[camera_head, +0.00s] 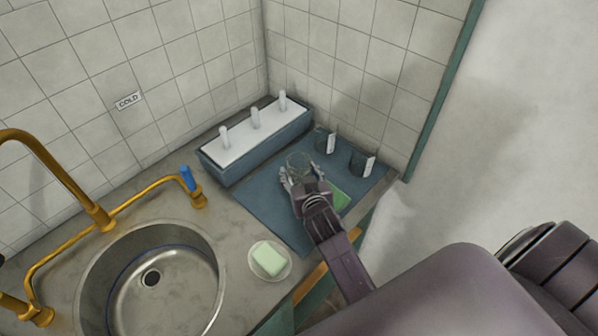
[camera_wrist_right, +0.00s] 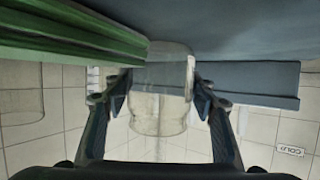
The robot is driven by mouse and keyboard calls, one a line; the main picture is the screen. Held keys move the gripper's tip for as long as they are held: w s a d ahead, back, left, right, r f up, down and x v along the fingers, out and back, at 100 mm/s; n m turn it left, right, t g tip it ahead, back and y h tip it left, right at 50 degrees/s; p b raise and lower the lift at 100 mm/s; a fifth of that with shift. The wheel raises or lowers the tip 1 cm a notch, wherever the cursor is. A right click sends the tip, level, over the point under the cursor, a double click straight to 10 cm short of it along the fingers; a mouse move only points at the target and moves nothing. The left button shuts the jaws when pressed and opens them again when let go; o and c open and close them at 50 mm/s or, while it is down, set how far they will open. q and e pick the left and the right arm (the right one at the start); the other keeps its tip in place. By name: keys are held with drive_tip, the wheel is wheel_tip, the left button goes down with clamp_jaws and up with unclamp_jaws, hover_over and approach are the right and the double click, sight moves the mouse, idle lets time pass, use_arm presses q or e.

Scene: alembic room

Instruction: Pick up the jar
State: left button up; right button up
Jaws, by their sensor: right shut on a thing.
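A clear glass jar (camera_head: 299,161) is at the blue mat on the counter, beside the corner. My right gripper (camera_head: 301,174) reaches it from the front, with a finger on each side, and is shut on it. In the right wrist view, which is upside down, the jar (camera_wrist_right: 160,98) stands between the two fingers of my right gripper (camera_wrist_right: 162,97). The jar looks empty and upright. I cannot tell whether its base touches the mat. My left gripper is not in view.
Two tagged glass jars (camera_head: 322,141) (camera_head: 360,163) stand behind and right on the mat (camera_head: 256,192). A green stack (camera_head: 340,197) lies beside my gripper. A blue rack (camera_head: 240,167) with white pegs is behind. A soap dish (camera_head: 283,271) and sink (camera_head: 190,285) are left.

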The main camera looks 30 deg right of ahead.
drive_tip(key=shift+r, duration=0.15)
wheel_tip(320, 180, up, 20)
drive_tip(key=s+a+f+n+y+b, duration=0.3)
drive_tip(key=s+a+f+n+y, duration=0.15)
drive_tip(key=f+n+y, duration=0.2)
drive_tip(key=s+a+r+n+g+y, duration=0.2)
drive_tip(key=s+n+y, duration=0.1)
drive_tip(key=s, duration=0.3)
drive_tip(key=s+a+r+n+g+y, duration=0.3)
drive_tip(key=s+n+y, duration=0.1)
drive_tip(key=s+y, duration=0.1)
drive_tip(key=shift+s+r, duration=0.15)
drive_tip(key=shift+s, duration=0.65)
